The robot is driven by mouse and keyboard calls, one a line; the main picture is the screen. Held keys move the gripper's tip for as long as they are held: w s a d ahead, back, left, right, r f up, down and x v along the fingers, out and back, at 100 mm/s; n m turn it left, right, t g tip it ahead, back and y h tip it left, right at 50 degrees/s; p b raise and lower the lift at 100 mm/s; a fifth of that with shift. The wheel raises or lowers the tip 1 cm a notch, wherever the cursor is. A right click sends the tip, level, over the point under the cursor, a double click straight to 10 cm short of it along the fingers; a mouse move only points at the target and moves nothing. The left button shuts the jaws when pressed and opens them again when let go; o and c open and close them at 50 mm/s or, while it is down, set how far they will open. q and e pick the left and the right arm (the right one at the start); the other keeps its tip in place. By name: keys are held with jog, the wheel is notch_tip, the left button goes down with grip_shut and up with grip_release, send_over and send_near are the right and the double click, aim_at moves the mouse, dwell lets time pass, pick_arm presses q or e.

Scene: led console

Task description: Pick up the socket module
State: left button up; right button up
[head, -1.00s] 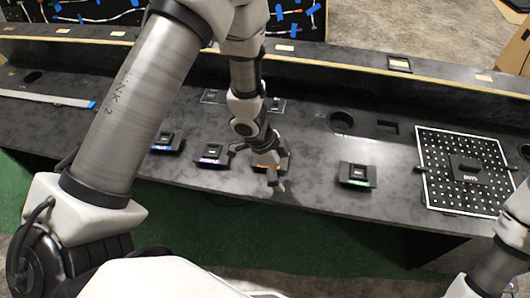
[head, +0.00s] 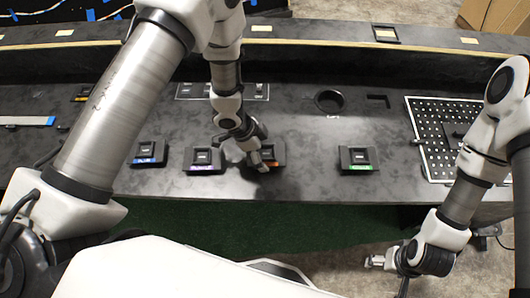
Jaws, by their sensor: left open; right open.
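Several small dark modules with coloured labels lie in a row on the black console: blue (head: 150,153), purple (head: 204,159), orange (head: 271,154) and green (head: 357,158). I cannot read which one is the socket module. My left gripper (head: 244,155) is open over the console, between the purple and orange modules. Its fingers partly cover the left side of the orange module, and I cannot tell whether they touch it. My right gripper (head: 376,262) is open and empty, low in front of the console's front edge, away from the modules.
A perforated board (head: 428,112) with a dark module on it is at the right, partly behind my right arm. A round recess (head: 329,101) lies behind the row. A flat strip (head: 25,121) is at the left. The console between the orange and green modules is clear.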

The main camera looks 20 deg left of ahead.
pick_arm(q)
jog(key=shift+d+r, duration=0.1)
jog(key=shift+s+d, duration=0.1)
jog(key=shift+s, duration=0.05)
jog(key=shift+c, duration=1.3)
jog(key=c, duration=0.9)
jog(key=shift+o, duration=0.2)
jog(key=shift+r, duration=0.1)
